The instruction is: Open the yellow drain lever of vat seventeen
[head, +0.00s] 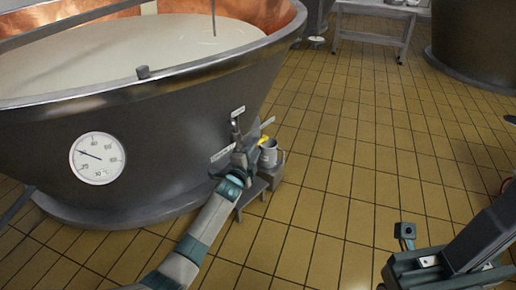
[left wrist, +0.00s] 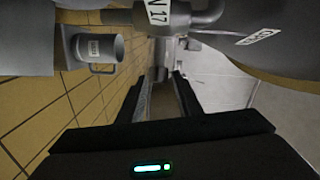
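Vat seventeen (head: 170,135) is the large dark vat with a copper inside and pale liquid, at left in the head view. Its drain pipe (left wrist: 205,14) carries a tag (left wrist: 157,12) reading 17 in the left wrist view. A small yellow part (head: 264,140), seemingly the drain lever, shows just right of my left gripper (head: 246,152); I cannot make it out in the wrist view. In the wrist view my left gripper (left wrist: 160,76) has its fingers apart, pointing toward the drain fitting; no held thing is clear. My right gripper (head: 398,262) is low at right, away from the vat.
A metal mug (head: 268,154) stands beside the drain, also seen in the left wrist view (left wrist: 97,50). It is on a low stand (head: 248,195). A round dial (head: 97,158) is on the vat wall. A bench (head: 372,38) stands behind. The tiled floor (head: 340,150) at centre is clear.

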